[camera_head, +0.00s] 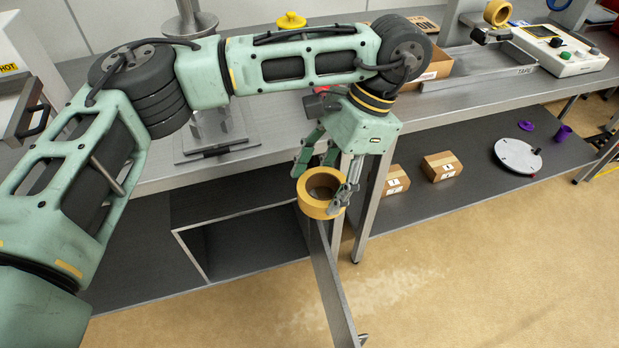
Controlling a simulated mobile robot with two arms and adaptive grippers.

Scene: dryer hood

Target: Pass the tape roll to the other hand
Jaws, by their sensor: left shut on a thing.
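The tape roll (312,208) is a yellow-tan ring with an open centre. My left gripper (325,185) is shut on it, with fingers at its left back and right side. It is held in front of the bench's front edge, at the middle of the head view. My left arm comes in from the left and arches over the bench. My right gripper is not in the head view.
A metal bench (465,92) runs along the back, with a cardboard box (432,70), a TAPE-marked tray and a control box (560,50). Small cartons (440,166) and a grey disc (518,156) lie on the lower shelf. A metal panel (330,285) juts forward below the roll. The floor at right is clear.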

